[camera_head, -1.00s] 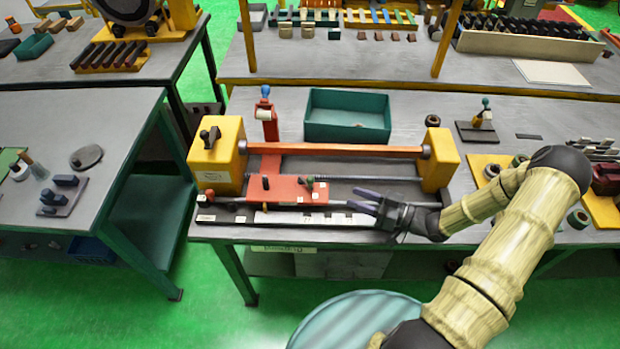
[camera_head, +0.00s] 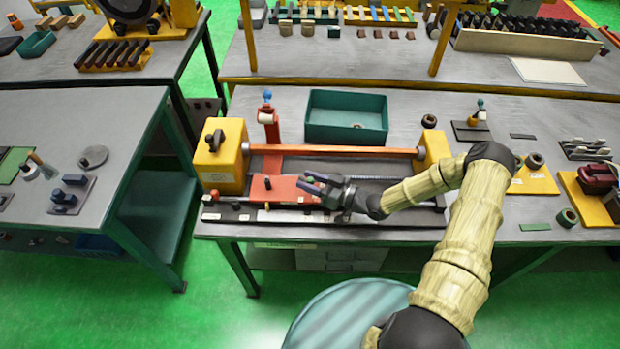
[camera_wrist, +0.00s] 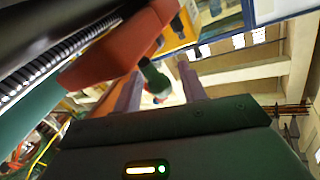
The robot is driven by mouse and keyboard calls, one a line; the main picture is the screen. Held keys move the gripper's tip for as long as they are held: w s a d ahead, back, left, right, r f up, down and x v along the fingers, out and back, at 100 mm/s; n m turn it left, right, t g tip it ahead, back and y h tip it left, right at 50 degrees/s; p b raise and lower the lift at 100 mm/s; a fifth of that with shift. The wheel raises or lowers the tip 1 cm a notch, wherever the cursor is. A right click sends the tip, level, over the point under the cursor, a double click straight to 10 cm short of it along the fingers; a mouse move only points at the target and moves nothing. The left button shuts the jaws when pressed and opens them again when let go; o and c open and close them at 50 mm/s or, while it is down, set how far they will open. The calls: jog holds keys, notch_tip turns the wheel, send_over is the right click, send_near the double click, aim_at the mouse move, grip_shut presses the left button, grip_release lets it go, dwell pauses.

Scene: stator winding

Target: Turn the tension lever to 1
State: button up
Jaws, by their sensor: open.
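The winding machine has a red carriage (camera_head: 272,190) in front of its orange bar. In the wrist view the carriage (camera_wrist: 125,45) hangs close at upper left, with a green-tipped lever (camera_wrist: 152,76) sticking out of it. My gripper (camera_head: 308,184) is at the carriage's right end, pointing left. Its two fingers are apart, and in the wrist view the green-tipped lever lies between them (camera_wrist: 160,70); contact cannot be told. A dark knob (camera_head: 267,183) sits further left on the carriage. The number marks are too small to read, and no label shows which lever sets tension.
Yellow blocks stand at the machine's left (camera_head: 222,172) and right (camera_head: 435,150), the left one with a black lever (camera_head: 215,140). A red post (camera_head: 269,125) and a green bin (camera_head: 346,135) stand behind. A pale scale strip (camera_head: 285,216) runs along the front.

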grip_shut()
jog(key=shift+s+a+m+t+h, duration=0.15)
jog(key=shift+m+t+h, duration=0.2)
jog(key=shift+t, duration=0.25)
jog(key=m+t+h, duration=0.1)
jog(key=a+m+t+h, duration=0.1)
jog(key=m+t, duration=0.1)
jog(key=m+t+h+p, duration=0.1)
jog(key=t+h, duration=0.1)
jog(key=shift+s+a+m, duration=0.25)
jog(key=shift+s, duration=0.1)
jog(key=shift+a+m+t+h+p, duration=0.25)
jog(key=shift+m+t+h, duration=0.45)
jog(key=shift+h, duration=0.35)
jog(key=shift+a+m+t+h+p, duration=0.1)
jog(key=shift+a+m+t+h, duration=0.1)
jog(key=shift+m+t+h, duration=0.65)
jog(key=shift+g+h, duration=0.25)
